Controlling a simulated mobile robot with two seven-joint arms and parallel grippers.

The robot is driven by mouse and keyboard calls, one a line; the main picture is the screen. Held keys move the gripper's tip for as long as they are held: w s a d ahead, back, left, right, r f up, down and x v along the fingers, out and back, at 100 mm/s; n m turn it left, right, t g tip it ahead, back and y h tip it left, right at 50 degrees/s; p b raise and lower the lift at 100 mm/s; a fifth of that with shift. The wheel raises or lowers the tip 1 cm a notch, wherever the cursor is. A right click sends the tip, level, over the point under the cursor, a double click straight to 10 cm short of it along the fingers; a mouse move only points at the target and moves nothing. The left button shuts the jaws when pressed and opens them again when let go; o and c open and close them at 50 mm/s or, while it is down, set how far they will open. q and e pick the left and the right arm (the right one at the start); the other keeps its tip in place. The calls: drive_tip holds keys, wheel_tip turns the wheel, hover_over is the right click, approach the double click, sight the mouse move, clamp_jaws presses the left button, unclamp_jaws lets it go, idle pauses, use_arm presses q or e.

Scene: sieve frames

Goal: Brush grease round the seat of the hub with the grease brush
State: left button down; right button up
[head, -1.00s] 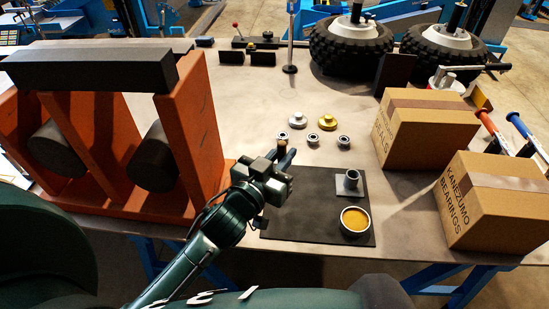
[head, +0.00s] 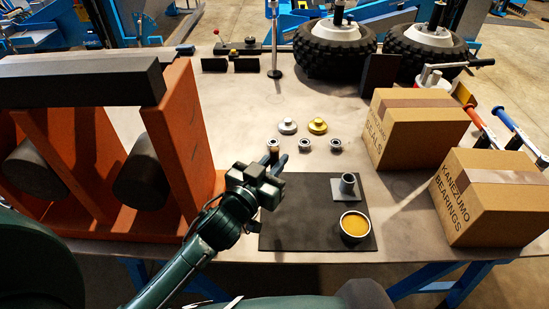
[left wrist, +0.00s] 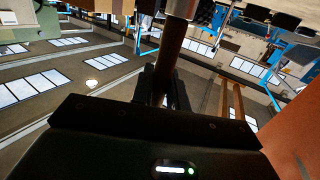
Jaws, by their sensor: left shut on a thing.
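My left gripper (head: 275,167) is at the far left corner of the dark mat (head: 300,220), shut on the grease brush. The brush's brown handle (left wrist: 172,60) stands between the fingers in the left wrist view; its bristles cannot be made out. The hub (head: 347,187), a grey upright tube on a square base, stands on the mat to the right of the gripper, apart from it. A round tin of amber grease (head: 355,225) stands on the mat in front of the hub. My right gripper is not in view.
Small bearings (head: 304,145) and two flanged parts, silver (head: 288,126) and gold (head: 317,126), lie behind the mat. An orange frame (head: 185,140) stands left. Two cardboard boxes (head: 415,125) (head: 490,195) stand right. The table between the bearings and the wheels is mostly clear.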

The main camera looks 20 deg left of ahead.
use_arm(q)
wheel_tip(320, 180, down, 3)
drive_tip(key=shift+r+b, duration=0.2)
drive_tip(key=shift+b, duration=0.8)
drive_tip(key=shift+f+b, duration=0.65)
drive_tip(key=shift+f, duration=0.3)
drive_tip(key=shift+f+b, duration=0.45)
drive_tip(key=shift+f, duration=0.25)
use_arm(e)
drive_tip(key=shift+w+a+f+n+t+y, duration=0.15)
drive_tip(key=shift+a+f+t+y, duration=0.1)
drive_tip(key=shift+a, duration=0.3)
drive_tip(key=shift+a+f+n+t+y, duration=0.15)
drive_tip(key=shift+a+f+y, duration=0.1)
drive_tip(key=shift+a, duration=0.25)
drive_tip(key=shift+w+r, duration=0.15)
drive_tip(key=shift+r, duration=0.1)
use_arm(q)
drive_tip(key=shift+f, duration=0.15)
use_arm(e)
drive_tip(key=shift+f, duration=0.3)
use_arm(q)
drive_tip(key=shift+f+b, duration=0.45)
drive_tip(key=shift+f, duration=0.1)
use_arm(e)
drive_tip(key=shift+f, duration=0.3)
use_arm(q)
drive_tip(key=shift+s, duration=0.3)
